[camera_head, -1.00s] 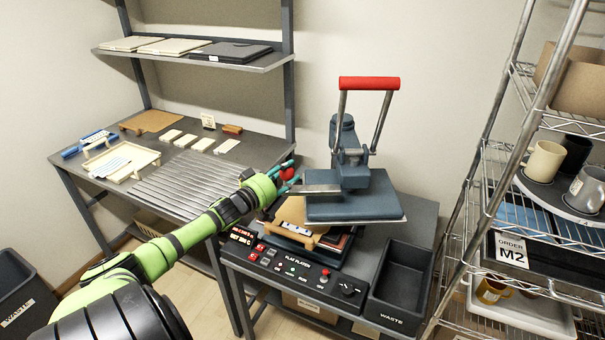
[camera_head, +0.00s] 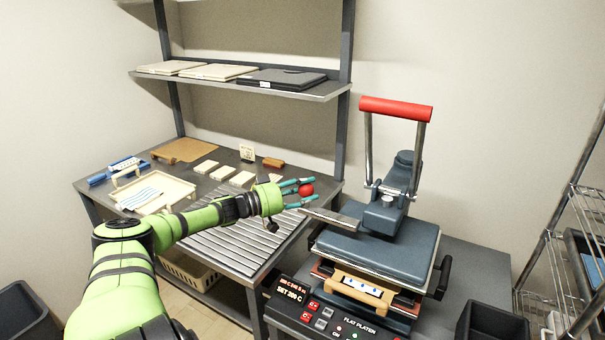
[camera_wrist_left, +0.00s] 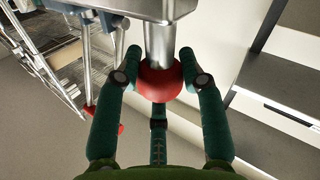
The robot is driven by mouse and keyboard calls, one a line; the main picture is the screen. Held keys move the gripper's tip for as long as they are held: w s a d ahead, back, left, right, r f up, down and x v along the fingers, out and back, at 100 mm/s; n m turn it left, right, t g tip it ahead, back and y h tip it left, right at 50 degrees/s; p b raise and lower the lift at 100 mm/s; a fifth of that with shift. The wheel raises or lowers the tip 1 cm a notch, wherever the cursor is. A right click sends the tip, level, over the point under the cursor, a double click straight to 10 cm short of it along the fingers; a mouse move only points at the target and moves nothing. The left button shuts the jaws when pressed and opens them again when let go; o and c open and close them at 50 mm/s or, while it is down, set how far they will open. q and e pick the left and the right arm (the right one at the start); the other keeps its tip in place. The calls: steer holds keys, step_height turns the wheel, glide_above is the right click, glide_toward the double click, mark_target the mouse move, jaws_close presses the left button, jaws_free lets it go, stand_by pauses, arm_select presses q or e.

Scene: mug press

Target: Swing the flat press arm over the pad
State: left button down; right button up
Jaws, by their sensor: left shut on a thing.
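The flat press stands right of centre in the head view. Its blue upper platen (camera_head: 352,250) hangs over the lower base, covering most of the pad. A wooden piece with a pale printed strip (camera_head: 358,287) shows at the front below it. A metal side lever (camera_head: 332,218) runs from the platen to a red ball knob (camera_head: 307,190). My left gripper (camera_head: 300,193) has its teal fingers around this knob. In the left wrist view the fingers (camera_wrist_left: 160,72) close about the red knob (camera_wrist_left: 158,84) below a metal stem. My right gripper is not in view.
A red-topped lift handle (camera_head: 396,109) rises above the press. The control panel (camera_head: 325,318) is in front. A ribbed bench (camera_head: 235,237) with trays stands left, under a shelf (camera_head: 300,92). A wire rack (camera_head: 590,215) and a black bin (camera_head: 490,325) are at the right.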

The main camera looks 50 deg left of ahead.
arm_select(q)
steer(key=shift+a+r, duration=0.2)
steer(key=shift+a, duration=0.05)
steer(key=c, duration=0.7)
jaws_free()
steer(key=shift+w, duration=0.1)
steer(key=shift+c, duration=0.2)
steer(key=shift+w+a+f, duration=0.1)
steer(key=shift+w+f, duration=0.05)
steer(key=shift+f, duration=0.15)
steer(key=shift+s, duration=0.2)
steer(key=shift+v, duration=0.8)
steer(key=v, duration=1)
